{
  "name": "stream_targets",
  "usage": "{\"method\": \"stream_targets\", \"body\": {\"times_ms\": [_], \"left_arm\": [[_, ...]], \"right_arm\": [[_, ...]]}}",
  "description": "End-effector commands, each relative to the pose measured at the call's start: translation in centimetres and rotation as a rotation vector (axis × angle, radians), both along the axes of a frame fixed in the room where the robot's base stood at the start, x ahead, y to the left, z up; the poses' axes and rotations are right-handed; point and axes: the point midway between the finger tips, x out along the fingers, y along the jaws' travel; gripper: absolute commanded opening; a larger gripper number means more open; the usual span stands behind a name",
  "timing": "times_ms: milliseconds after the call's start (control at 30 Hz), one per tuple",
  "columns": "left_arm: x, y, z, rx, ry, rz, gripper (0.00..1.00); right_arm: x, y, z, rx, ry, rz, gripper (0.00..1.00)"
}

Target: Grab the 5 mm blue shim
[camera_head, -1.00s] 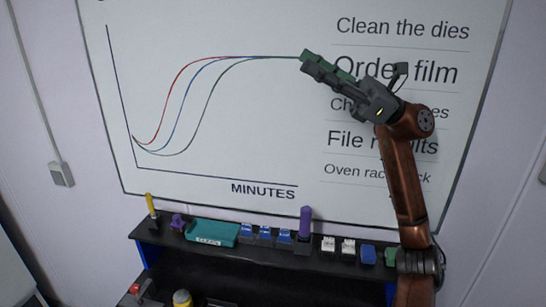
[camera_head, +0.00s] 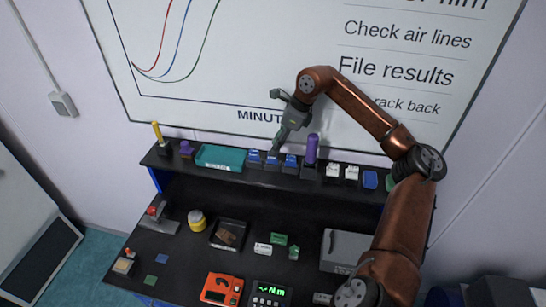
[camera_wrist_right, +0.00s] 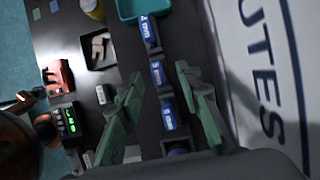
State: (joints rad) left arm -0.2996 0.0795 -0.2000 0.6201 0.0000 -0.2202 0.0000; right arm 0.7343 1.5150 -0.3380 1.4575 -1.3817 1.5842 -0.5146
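Three blue shims with printed mm labels stand in a row on the black shelf: a left one (camera_head: 254,158), a middle one (camera_head: 271,160) and a right one (camera_head: 290,161). In the right wrist view they line up as a top one (camera_wrist_right: 149,29), a middle one (camera_wrist_right: 157,74) and a lower one (camera_wrist_right: 168,113). The numbers are too blurred to tell surely which is 5 mm. My right gripper (camera_head: 276,149) points down over the row, near the middle shim. Its green fingers (camera_wrist_right: 160,74) are open, with nothing held between them. My left gripper is out of view.
A teal tray (camera_head: 219,165) is left of the shims, a purple cylinder (camera_head: 312,148) right of them, then white blocks (camera_head: 332,170). The whiteboard (camera_head: 230,60) rises close behind. The lower bench holds an orange device (camera_head: 221,289), a green display (camera_head: 270,291) and a dark tray (camera_head: 229,233).

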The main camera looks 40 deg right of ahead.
Motion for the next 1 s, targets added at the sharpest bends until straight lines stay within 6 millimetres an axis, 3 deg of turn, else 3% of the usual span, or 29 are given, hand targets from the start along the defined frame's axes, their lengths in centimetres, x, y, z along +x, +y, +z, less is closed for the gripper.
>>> {"method": "stream_targets", "body": {"times_ms": [300, 600, 1000], "left_arm": [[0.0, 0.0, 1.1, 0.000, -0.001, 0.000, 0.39], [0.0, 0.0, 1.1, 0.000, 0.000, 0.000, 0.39], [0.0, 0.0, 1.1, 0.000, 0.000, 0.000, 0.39]], "right_arm": [[0.3, 0.7, -3.9, 0.003, 0.000, 0.001, 0.32], [0.3, 0.6, -4.4, 0.002, -0.001, -0.002, 0.32], [0.3, 0.6, -4.3, 0.003, -0.002, -0.003, 0.04]]}}
